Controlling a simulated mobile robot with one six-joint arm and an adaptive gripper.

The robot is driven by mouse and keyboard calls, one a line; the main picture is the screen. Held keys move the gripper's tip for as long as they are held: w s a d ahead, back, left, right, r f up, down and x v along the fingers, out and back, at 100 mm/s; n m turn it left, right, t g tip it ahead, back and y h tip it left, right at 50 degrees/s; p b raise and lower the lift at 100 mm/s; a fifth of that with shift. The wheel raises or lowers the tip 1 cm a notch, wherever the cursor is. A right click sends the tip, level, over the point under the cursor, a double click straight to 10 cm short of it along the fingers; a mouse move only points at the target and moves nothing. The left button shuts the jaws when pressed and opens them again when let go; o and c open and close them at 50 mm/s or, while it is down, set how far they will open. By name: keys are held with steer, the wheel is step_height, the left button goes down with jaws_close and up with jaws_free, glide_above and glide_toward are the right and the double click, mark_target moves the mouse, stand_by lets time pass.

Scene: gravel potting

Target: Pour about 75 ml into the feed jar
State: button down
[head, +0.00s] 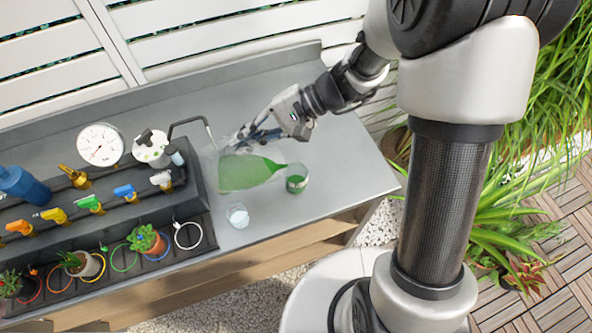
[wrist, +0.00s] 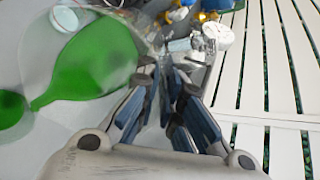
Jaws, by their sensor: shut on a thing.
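A clear jug (head: 222,158) holding green liquid is tipped onto its side above the bench, its pouring end toward the right. In the wrist view the jug (wrist: 110,35) shows the green liquid narrowing to a point at its lip, close to a small clear jar (wrist: 12,108). That jar (head: 297,178) stands upright on the bench and has green liquid in it. Whether a stream is falling between them I cannot tell. My gripper (head: 248,135) is shut on the jug from the back; its fingers (wrist: 163,88) partly hide the grip.
A small glass with whitish contents (head: 238,216) stands near the bench's front edge. At left are a dark rack with coloured valves (head: 90,205), a pressure gauge (head: 100,145) and potted plants (head: 146,241). The bench (head: 345,165) is clear right of the jar.

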steer(key=shift+d+f+y+b, duration=0.1)
steer(key=shift+d+y+b, duration=0.6)
steer(key=shift+b, duration=0.5)
stand_by(2.0)
steer(key=shift+a, duration=0.15)
steer(key=a+r+h+p, duration=0.1)
steer(key=h+p, duration=0.1)
steer(key=p, duration=0.3)
steer(key=shift+s+a+r, duration=0.1)
steer(key=shift+a+r, duration=0.25)
steer(key=shift+a, duration=0.05)
steer(key=shift+s+a+h+p, duration=0.1)
steer(key=shift+a+h+p, duration=0.3)
steer(key=shift+p, duration=0.65)
steer(key=shift+a+f+h+p, duration=0.15)
steer(key=shift+f+h+p, duration=0.05)
steer(key=shift+h+p, duration=0.15)
steer(key=shift+f, duration=0.35)
steer(key=shift+a+h+p, duration=0.2)
steer(key=shift+h+p, duration=0.15)
steer(key=shift+p, duration=0.05)
steer(key=shift+f, duration=0.1)
steer(key=shift+h, duration=0.3)
